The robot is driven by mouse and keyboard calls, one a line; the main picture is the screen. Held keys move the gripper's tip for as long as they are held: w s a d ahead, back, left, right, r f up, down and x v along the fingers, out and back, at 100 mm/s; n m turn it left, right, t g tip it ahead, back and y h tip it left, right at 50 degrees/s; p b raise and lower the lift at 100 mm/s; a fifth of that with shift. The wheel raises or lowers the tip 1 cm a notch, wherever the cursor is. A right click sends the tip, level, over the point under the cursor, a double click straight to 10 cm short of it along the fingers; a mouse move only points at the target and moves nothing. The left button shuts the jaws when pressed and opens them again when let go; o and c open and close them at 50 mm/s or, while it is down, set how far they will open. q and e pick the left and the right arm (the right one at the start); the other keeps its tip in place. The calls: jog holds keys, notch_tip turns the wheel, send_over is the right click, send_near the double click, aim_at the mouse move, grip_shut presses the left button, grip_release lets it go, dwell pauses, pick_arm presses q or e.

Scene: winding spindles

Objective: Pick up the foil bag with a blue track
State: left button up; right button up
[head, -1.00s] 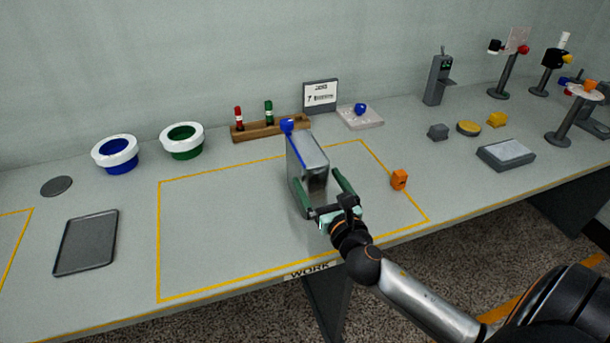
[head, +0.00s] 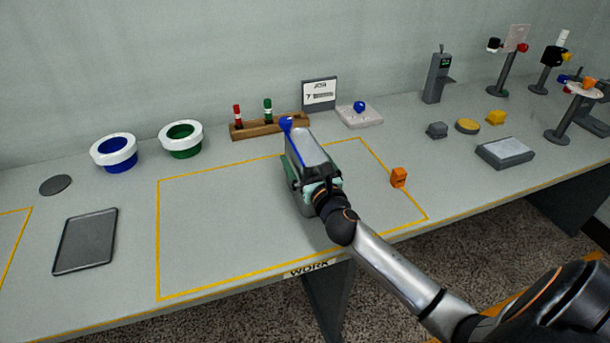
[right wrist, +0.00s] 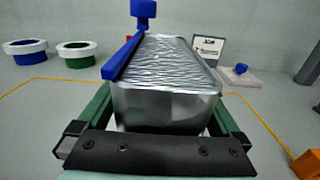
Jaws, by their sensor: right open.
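The foil bag (head: 310,148) is a silvery, box-like bag standing in the yellow-outlined work area, with a blue track along the left edge of its top and a blue knob (head: 286,124) at the far end. The right wrist view shows its crinkled top (right wrist: 170,60) and the blue track (right wrist: 125,57) close up. My right gripper (head: 311,183) is at its near end. The gripper's green fingers (right wrist: 160,115) are open, one on each side of the bag. Whether they touch it I cannot tell. My left gripper is out of view.
An orange block (head: 398,177) lies to the right of the bag. Behind stand a wooden rack (head: 270,128) with red and green pieces, a sign (head: 320,95) and a white plate (head: 360,118).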

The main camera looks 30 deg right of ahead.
jog(key=c, duration=1.3)
jog(key=shift+c, duration=1.2)
jog(key=shift+r, duration=0.15)
